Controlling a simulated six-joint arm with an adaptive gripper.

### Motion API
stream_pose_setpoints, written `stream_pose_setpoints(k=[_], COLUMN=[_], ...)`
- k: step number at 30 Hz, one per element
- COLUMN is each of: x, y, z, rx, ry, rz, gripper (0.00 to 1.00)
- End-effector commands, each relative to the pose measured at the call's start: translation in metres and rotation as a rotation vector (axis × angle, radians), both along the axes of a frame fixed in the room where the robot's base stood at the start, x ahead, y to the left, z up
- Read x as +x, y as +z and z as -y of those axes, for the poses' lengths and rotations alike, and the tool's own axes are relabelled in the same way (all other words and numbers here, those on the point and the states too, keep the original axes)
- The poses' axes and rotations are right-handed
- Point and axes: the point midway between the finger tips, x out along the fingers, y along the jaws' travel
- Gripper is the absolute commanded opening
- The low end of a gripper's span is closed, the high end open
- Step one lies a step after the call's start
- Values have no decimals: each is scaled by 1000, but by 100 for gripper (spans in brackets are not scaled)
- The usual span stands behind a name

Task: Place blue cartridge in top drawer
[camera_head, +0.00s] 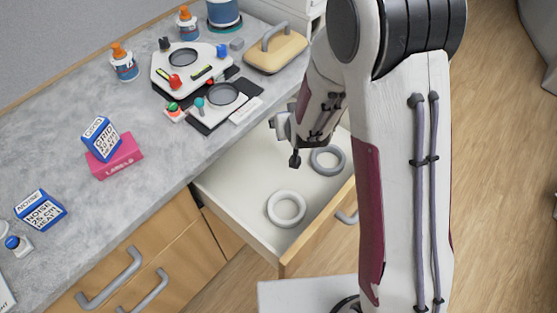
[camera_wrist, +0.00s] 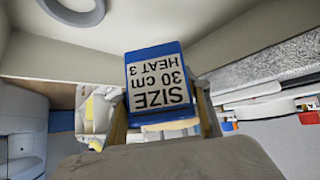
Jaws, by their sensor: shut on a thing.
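A blue cartridge (camera_wrist: 158,62) with a white label reading "SIZE 30 cm HEAT 3" is upside down in the wrist view. My gripper (camera_wrist: 162,112) is shut on it, with one finger on each side. I cannot make out the cartridge in the head view. The drawer's pale inside (camera_wrist: 225,40) shows beyond the cartridge in the wrist view.
A light ring (camera_head: 286,209) and a grey ring (camera_head: 327,160) lie in the drawer. Between the light ring and the counter the drawer floor is bare. Blue boxes (camera_head: 102,139), a pink labels box (camera_head: 116,158) and a white device (camera_head: 188,66) stand on the counter.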

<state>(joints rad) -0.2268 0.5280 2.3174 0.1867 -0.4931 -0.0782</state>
Motion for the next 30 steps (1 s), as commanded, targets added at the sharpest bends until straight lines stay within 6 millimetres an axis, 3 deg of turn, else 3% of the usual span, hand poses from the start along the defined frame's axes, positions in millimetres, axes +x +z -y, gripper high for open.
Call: stream_pose_setpoints(k=[9, 18, 22, 30], x=[-16, -22, -20, -5], y=[-47, -72, -78, -63], z=[-15, -16, -9, 2], rx=[-2, 0, 0, 1], ry=[-11, -41, -71, -111], rz=[-4, -1, 1, 3], gripper=[20, 20, 20, 20])
